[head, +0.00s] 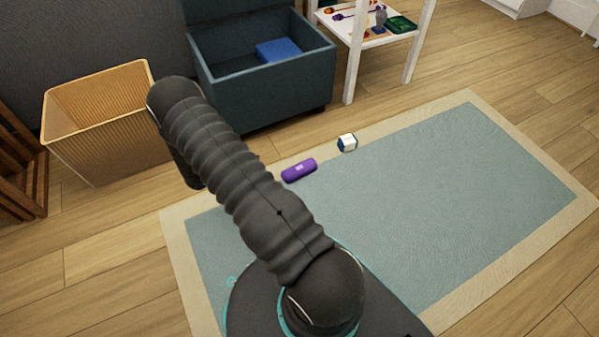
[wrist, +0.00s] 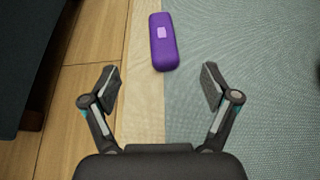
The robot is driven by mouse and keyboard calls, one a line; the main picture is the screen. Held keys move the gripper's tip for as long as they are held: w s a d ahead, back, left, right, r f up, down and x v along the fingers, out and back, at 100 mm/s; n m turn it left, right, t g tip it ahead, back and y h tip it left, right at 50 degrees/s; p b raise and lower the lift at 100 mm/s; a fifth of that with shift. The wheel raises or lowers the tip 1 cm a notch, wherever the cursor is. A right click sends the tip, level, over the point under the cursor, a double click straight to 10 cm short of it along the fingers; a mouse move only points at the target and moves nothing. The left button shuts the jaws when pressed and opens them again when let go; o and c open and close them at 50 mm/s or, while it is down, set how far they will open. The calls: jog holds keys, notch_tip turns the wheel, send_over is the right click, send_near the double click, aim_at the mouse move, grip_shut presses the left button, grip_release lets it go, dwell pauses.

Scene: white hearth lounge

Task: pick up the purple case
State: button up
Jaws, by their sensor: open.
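The purple case (head: 299,170) is a small rounded oblong with a pale label, lying on the border of the rug. In the wrist view the purple case (wrist: 164,46) lies just beyond the fingertips, across the edge between the beige border and the blue-green field. My gripper (wrist: 160,84) is open and empty, its two fingers spread to either side of the near end of the case, not touching it.
A small white and dark blue block (head: 347,143) sits right of the case. A blue-grey open storage box (head: 262,98), a wicker basket (head: 110,130) and a white shelf table (head: 352,50) stand behind. The rug (head: 450,190) is otherwise clear to the right.

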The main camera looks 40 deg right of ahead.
jog(key=n, duration=0.1)
send_near(294, 172)
jog(key=a, duration=0.1)
jog(key=w+a, duration=0.1)
jog(key=shift+a+r, duration=0.15)
jog(key=shift+a, duration=0.25)
jog(key=shift+s+d+f+h, duration=0.1)
jog(key=shift+d+f+h, duration=0.15)
jog(key=shift+h, duration=0.05)
jog(key=b+x, duration=0.1)
jog(key=x, duration=0.7)
jog(key=shift+f+b+x, duration=0.15)
jog(key=shift+b+x, duration=0.05)
jog(key=shift+x, duration=1.1)
jog(key=shift+f+b+x, duration=0.2)
jog(key=shift+x, duration=1.1)
jog(key=shift+a, duration=0.1)
jog(key=c, duration=1.1)
